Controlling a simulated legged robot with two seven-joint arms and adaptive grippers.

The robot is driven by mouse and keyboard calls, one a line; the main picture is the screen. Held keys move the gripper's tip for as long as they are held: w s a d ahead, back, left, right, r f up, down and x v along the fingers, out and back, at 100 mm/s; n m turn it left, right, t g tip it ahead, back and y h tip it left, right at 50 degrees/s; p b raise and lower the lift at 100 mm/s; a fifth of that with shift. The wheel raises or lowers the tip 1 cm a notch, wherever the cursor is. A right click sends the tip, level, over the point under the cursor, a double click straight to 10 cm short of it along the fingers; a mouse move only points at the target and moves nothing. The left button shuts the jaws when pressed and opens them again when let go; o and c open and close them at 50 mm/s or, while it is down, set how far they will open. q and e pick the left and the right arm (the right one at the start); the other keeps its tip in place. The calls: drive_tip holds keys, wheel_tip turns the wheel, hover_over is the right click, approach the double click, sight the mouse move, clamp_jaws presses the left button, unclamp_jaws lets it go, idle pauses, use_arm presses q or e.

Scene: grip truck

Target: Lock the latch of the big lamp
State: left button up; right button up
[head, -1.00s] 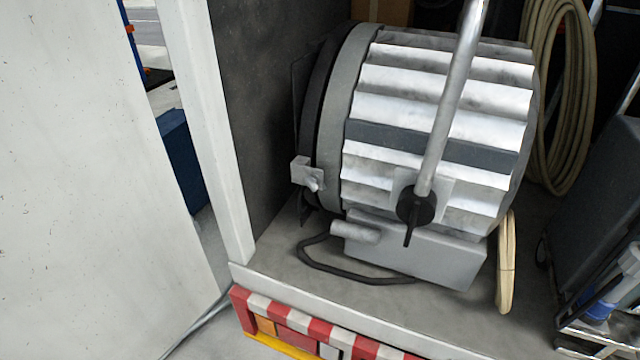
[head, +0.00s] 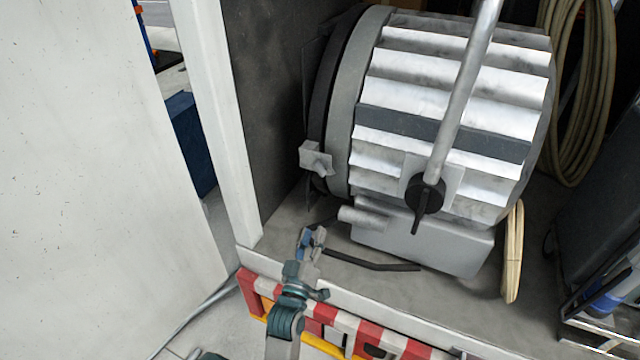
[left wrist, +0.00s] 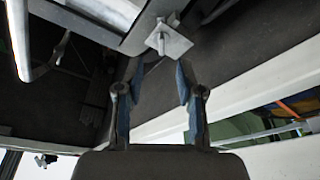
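The big lamp (head: 440,110) is a large ribbed silver drum lying on the truck bed. Its latch (head: 315,158) is a small grey block with a knob at the front-left rim. In the left wrist view the latch (left wrist: 166,40) appears as a pale plate with a pin, beyond my fingertips. My left gripper (head: 314,238) is below the latch, near the bed's front edge and clear of it. In the left wrist view my left gripper (left wrist: 160,78) is open, its two fingers apart with nothing between them. My right gripper is not seen.
A white door panel (head: 80,180) and a pale post stand left of the lamp. A red-and-white striped bumper (head: 335,318) runs along the bed's front. A black cable (head: 370,264) lies below the lamp. Coiled hose (head: 585,90) hangs at the right.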

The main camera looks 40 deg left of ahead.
use_arm(q)
drive_tip(key=a+r+n+y, duration=0.1)
drive_tip(key=r, duration=0.1)
drive_tip(key=b, duration=1)
approach(318, 172)
drive_tip(key=shift+n, duration=0.3)
drive_tip(key=p+x, duration=0.1)
drive_tip(key=x, duration=0.9)
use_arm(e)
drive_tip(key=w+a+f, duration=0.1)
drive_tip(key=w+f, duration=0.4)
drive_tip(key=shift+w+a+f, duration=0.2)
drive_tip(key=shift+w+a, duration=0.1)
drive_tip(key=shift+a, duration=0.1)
use_arm(q)
drive_tip(key=shift+y, duration=0.4)
clamp_jaws()
